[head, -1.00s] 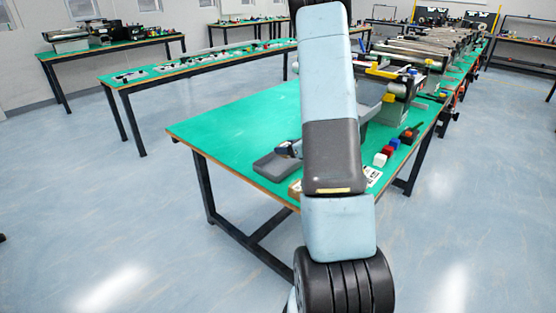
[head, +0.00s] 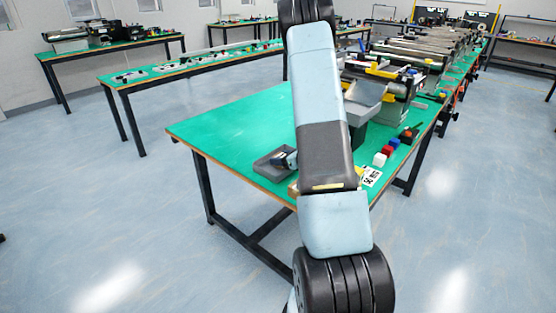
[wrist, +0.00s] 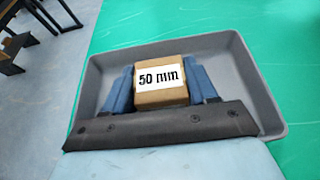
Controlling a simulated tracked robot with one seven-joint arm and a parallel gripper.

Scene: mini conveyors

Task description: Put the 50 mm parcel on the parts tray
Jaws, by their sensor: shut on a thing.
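The 50 mm parcel (wrist: 160,96) is a small brown box with a white "50 mm" label, in the wrist view. My gripper (wrist: 161,80) is shut on it, with one blue finger on each side. The parcel is over the inside of the grey parts tray (wrist: 251,78), within its rim in the picture. I cannot tell whether it touches the tray floor. In the head view the tray (head: 260,165) lies near the green table's front edge, and my gripper (head: 288,159) is at its right part. The parcel is not clearly visible there.
Red (head: 380,159), blue (head: 394,143) and white blocks stand right of my arm on the green table (head: 225,130), near a printed card (head: 372,177). A grey chute and conveyors (head: 410,60) stand behind. The table is clear left of the tray.

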